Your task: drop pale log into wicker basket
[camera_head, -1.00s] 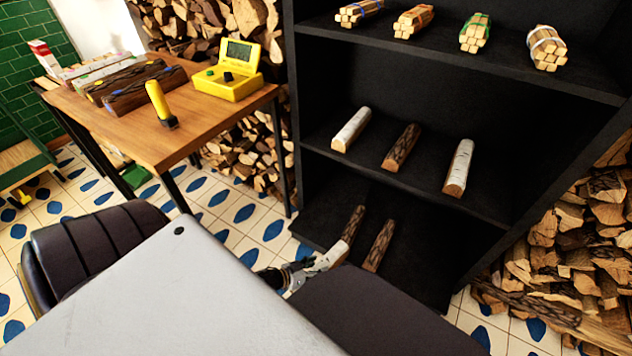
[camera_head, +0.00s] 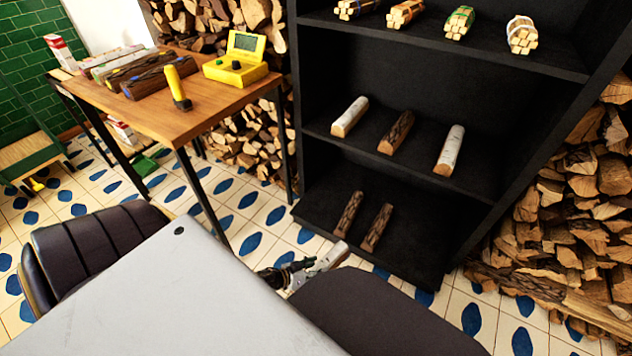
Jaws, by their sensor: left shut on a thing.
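My left gripper (camera_head: 304,268) is at the lower middle, in front of the black shelf unit. It is shut on a pale log (camera_head: 328,259), which sticks out up and to the right from the jaws. The log appears in front of the bottom shelf's front edge, with tiled floor around it. Part of the gripper and log is hidden by dark and grey surfaces close to the camera. Two other pale logs lie on the middle shelf, the left one (camera_head: 350,117) and the right one (camera_head: 449,150). No wicker basket is in view. My right gripper is not in view.
The black shelf unit (camera_head: 400,75) also holds dark bark logs on its middle and bottom shelves and tied bundles on top. A wooden table (camera_head: 160,110) with a yellow device (camera_head: 236,68) stands left. Split firewood (camera_head: 560,210) is stacked right. Tiled floor (camera_head: 240,225) shows between table and shelf.

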